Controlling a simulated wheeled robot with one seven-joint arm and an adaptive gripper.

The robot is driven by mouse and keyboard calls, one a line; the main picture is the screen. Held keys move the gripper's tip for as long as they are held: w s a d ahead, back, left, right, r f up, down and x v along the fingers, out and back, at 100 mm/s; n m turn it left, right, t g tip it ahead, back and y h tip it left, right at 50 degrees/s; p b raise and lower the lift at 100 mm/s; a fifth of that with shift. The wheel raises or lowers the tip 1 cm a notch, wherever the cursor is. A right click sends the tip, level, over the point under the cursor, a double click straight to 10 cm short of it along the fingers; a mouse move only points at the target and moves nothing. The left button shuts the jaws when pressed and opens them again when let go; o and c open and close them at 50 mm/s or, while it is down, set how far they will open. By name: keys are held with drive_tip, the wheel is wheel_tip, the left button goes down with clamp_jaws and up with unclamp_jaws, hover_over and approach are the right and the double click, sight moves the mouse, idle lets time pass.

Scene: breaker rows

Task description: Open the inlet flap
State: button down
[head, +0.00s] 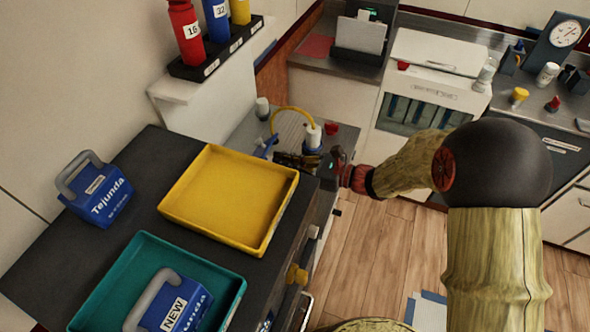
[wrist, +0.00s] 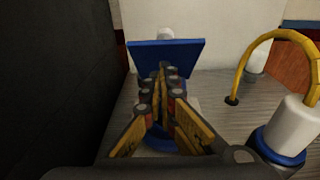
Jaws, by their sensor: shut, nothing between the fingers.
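A flat blue plate (wrist: 165,55), which looks like the inlet flap, stands raised and tilted just beyond my fingertips in the wrist view. A blue round base shows partly beneath my fingers, mostly hidden by them. In the head view the blue flap (head: 265,147) is small, left of my gripper. My gripper (wrist: 163,75) is shut and empty, its fingertips together in front of the plate; I cannot tell whether they touch it. In the head view my gripper (head: 290,160) is over the grey-topped unit.
A white cylinder with a blue collar (wrist: 290,130) and a yellow hose (wrist: 245,60) stand close on the right. A dark wall (wrist: 60,90) is close on the left. A yellow tray (head: 230,195) lies on the dark counter (head: 140,165) nearby.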

drive_tip(key=shift+w+a+r, duration=0.2)
drive_tip(key=shift+a+r, duration=0.1)
drive_tip(key=shift+a, duration=0.1)
drive_tip(key=shift+r, duration=0.15)
drive_tip(key=shift+a+r+p, duration=0.15)
drive_tip(key=shift+p, duration=0.3)
drive_tip(key=shift+a+p, duration=0.1)
drive_tip(key=shift+p, duration=0.2)
